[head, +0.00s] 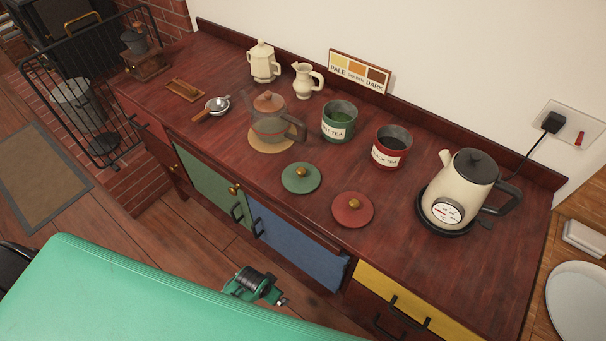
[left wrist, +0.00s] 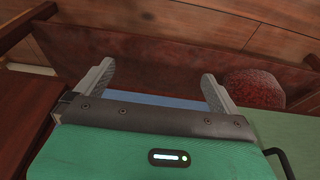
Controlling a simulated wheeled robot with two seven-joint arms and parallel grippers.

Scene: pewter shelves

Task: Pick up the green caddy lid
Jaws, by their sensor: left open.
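The green caddy lid (head: 301,177), a flat round disc with a brass knob, lies on the dark red countertop (head: 300,222) near its front edge. It is left of the red lid (head: 352,209) and in front of the green tea caddy (head: 339,121), which stands without a lid. My left gripper (left wrist: 158,88) is open, with nothing between its two grey fingers in the left wrist view. The lid does not show in that view. A green and black part of mine, seemingly this gripper, shows below the counter edge in the head view. My right gripper is not in view.
A red tea caddy (head: 392,147) and a cream kettle (head: 460,187) stand to the right. A glass teapot (head: 270,125) sits behind the lid on a round mat, with a strainer (head: 217,105) to its left. The counter between the lid and its front edge is clear.

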